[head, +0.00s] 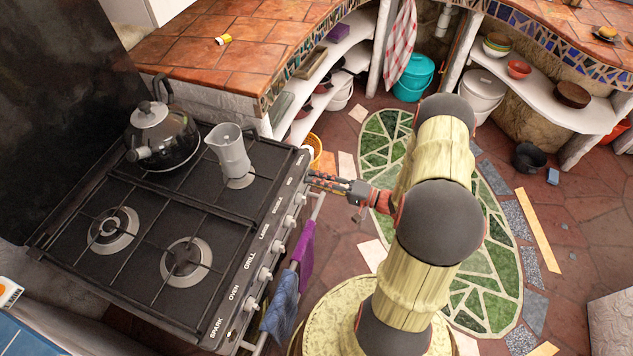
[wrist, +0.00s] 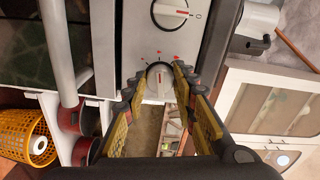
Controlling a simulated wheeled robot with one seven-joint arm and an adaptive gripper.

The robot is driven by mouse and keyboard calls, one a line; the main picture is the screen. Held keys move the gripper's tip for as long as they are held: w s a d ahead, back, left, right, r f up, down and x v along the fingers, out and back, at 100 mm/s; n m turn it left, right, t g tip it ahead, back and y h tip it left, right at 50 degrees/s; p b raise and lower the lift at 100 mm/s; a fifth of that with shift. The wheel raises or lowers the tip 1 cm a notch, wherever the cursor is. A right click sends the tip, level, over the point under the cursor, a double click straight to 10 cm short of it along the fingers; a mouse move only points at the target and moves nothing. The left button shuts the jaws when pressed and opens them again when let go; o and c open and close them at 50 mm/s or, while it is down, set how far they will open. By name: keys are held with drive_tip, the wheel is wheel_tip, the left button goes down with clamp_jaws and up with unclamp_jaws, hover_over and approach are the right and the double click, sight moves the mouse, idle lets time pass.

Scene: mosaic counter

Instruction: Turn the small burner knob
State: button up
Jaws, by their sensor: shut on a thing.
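The stove's front panel has a row of labelled knobs. The small burner knob, at the far end of the row, is hidden behind my gripper (head: 314,178) in the head view. In the wrist view this white knob (wrist: 160,77) has a red pointer line and red marks above it. My gripper (wrist: 158,82) has one finger on each side of the knob and is shut on it. In the wrist view, another white knob (wrist: 170,10) on the panel shows above, clear of the fingers.
A kettle (head: 163,136) and a grey moka pot (head: 230,152) stand on the hob (head: 135,255). The oven rail with a purple cloth (head: 304,257) and a blue cloth (head: 279,303) runs below the knobs. A yellow basket (wrist: 25,138) sits close by at left in the wrist view.

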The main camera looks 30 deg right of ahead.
idle(0.3)
drive_tip(key=o, duration=1.1)
drive_tip(key=v, duration=1.2)
drive_tip(key=c, duration=1.1)
clamp_jaws()
